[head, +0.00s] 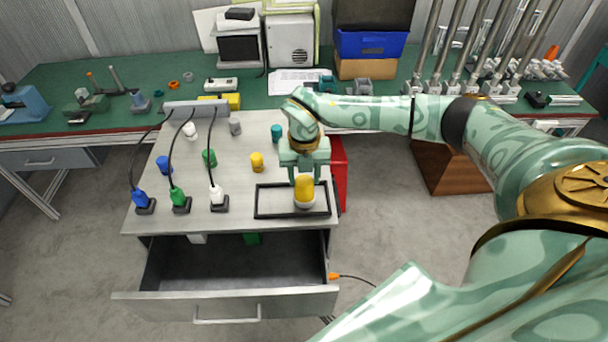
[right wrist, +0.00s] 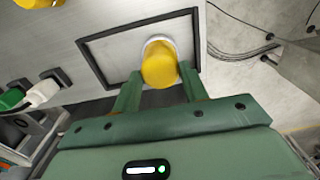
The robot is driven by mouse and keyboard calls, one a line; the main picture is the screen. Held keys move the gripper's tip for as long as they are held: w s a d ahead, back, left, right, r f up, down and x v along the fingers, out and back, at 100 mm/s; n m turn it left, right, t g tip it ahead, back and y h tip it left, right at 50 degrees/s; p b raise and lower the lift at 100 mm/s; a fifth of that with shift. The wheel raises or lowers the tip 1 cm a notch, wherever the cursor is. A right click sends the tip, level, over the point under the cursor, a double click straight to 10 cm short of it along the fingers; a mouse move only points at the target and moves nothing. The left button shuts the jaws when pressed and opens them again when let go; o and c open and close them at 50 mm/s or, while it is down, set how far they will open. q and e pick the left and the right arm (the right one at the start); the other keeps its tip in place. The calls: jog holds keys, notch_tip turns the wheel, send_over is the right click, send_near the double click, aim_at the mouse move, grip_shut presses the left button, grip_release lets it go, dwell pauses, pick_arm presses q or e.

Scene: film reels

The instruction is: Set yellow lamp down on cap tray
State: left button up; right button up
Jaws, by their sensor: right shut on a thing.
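The yellow lamp (head: 304,188), a rounded yellow cap on a pale base, is in my right gripper (head: 304,172), whose fingers are shut on its sides. It is upright over the right part of the cap tray, a flat rectangle with a black rim (head: 275,216). I cannot tell whether its base touches the tray floor. In the right wrist view the lamp (right wrist: 160,65) shows between my right gripper's fingers (right wrist: 160,88), by one end of the black tray rim (right wrist: 112,33). The rest of the tray looks empty. My left gripper is not in view.
A second yellow piece (head: 257,162), a green one (head: 209,157) and a teal one (head: 276,131) stand on the grey tabletop. Corded blue, green and white plugs (head: 217,197) stand at the left.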

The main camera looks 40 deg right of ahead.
aim_at(304, 180)
jog(key=shift+f, duration=0.2)
jog(key=o, duration=1.3)
notch_tip(304, 180, up, 12)
jog(key=shift+r+p, duration=0.15)
jog(key=shift+p, duration=0.2)
